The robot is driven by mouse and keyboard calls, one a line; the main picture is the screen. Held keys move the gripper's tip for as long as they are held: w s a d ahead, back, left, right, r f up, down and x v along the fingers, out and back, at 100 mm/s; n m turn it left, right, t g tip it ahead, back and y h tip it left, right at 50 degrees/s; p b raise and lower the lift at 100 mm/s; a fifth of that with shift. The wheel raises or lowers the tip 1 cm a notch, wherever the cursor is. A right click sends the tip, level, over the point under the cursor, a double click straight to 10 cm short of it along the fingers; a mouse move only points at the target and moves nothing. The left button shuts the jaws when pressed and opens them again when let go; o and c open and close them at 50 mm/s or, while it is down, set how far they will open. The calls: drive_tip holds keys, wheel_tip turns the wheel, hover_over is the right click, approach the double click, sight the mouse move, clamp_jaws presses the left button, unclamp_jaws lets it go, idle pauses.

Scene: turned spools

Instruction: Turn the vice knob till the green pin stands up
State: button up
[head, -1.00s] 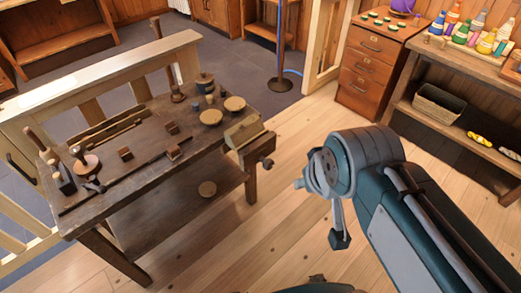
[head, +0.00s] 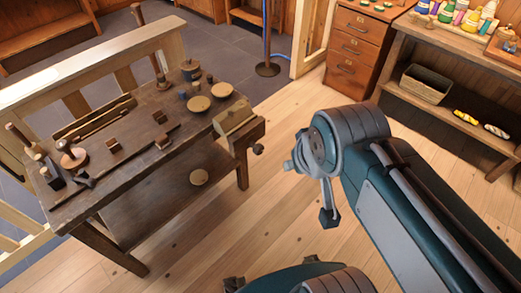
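A wooden vice (head: 235,118) sits at the right end of the dark workbench (head: 150,208). Its small dark knob (head: 257,148) sticks out at the bench's right side, facing me. I cannot make out a green pin on it at this size. My gripper (head: 327,212) hangs at the end of my arm, to the right of the knob and lower in the picture. It is apart from the knob and the bench. Only one dark finger shows clearly, so its opening is unclear. I see nothing held in it.
Bowls (head: 198,104), small blocks and turned pieces lie on the bench top. A wooden railing (head: 100,65) runs behind it. Drawers (head: 362,50) and a shelf with a basket (head: 426,84) stand at the back right. Bare floor (head: 290,120) lies between.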

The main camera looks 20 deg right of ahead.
drive_tip(key=o, duration=0.7)
drive_tip(key=shift+w+d, duration=0.1)
drive_tip(key=shift+w, duration=0.15)
drive_tip(key=shift+o, duration=0.7)
drive_tip(key=w+d+n+t+h, duration=0.1)
drive_tip(key=w+d+n, duration=0.2)
drive_tip(key=w, duration=0.8)
drive_tip(key=shift+d+f+n+t, duration=0.15)
drive_tip(key=shift+d+n+t, duration=0.15)
drive_tip(key=shift+n, duration=0.9)
drive_tip(key=w+d+f+n+t, duration=0.2)
drive_tip(key=w+d+f+n, duration=0.1)
drive_tip(key=w+f+n, duration=0.65)
drive_tip(key=w+d+f+n+t, duration=0.3)
drive_tip(key=w+n, duration=0.4)
drive_tip(key=w, duration=0.6)
drive_tip(key=n+t+y, duration=0.3)
drive_tip(key=n+y, duration=0.7)
drive_tip(key=n, duration=0.9)
approach(261, 151)
drive_tip(key=w, duration=0.2)
drive_tip(key=x, duration=1)
drive_tip(key=shift+w+a, duration=0.1)
drive_tip(key=shift+a, duration=0.5)
